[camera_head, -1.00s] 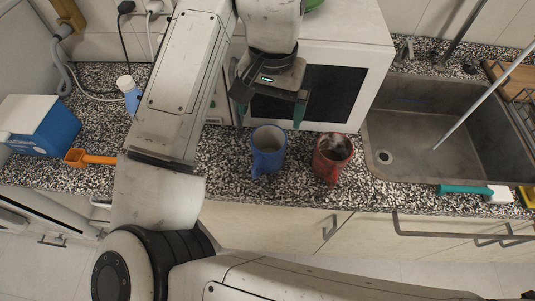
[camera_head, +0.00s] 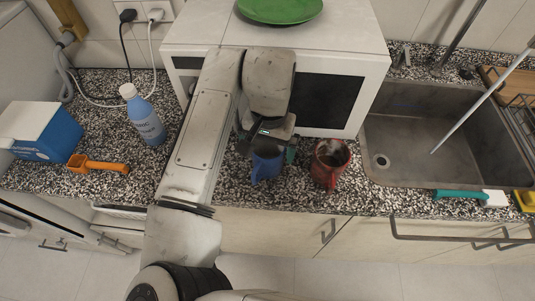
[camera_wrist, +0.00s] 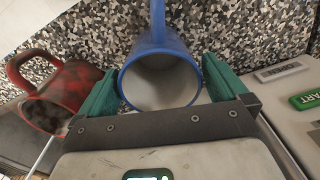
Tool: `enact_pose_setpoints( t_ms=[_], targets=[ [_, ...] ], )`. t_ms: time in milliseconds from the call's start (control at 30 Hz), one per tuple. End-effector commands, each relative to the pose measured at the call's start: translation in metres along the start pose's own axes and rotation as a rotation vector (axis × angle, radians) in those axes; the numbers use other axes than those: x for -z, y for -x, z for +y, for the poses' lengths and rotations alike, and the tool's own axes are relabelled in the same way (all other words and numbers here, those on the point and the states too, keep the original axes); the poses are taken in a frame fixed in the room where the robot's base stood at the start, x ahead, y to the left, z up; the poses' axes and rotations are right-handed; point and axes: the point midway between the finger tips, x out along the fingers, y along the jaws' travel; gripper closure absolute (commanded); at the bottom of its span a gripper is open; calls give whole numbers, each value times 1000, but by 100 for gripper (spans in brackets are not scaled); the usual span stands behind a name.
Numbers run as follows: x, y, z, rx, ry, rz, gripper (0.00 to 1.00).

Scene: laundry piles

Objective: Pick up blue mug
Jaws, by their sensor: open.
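The blue mug (camera_head: 266,168) stands on the speckled counter in front of the white microwave, partly hidden under my gripper (camera_head: 268,150) in the head view. In the wrist view the blue mug (camera_wrist: 160,72) shows its pale, empty inside and its blue rim, with its handle at the top of the picture. My gripper (camera_wrist: 165,88) is open, with one green finger on each side of the mug. Gaps between the fingers and the mug look small; I cannot tell whether either finger touches it.
A red mug (camera_head: 328,172) stands close on the right and also shows in the wrist view (camera_wrist: 45,110). The microwave (camera_head: 352,122) is right behind. A sink (camera_head: 415,165) lies to the right. A blue bottle (camera_head: 146,122), orange scoop (camera_head: 100,166) and blue-white box (camera_head: 62,138) are left.

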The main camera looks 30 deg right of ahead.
Motion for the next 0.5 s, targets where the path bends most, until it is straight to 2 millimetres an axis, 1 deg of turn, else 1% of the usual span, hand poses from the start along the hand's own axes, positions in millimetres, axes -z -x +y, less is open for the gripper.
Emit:
enact_pose_setpoints(
  t_ms=[167,500],
  targets=[
    [0,0,0,0,1,0,0],
    [0,0,0,1,1,0,32]
  ],
)
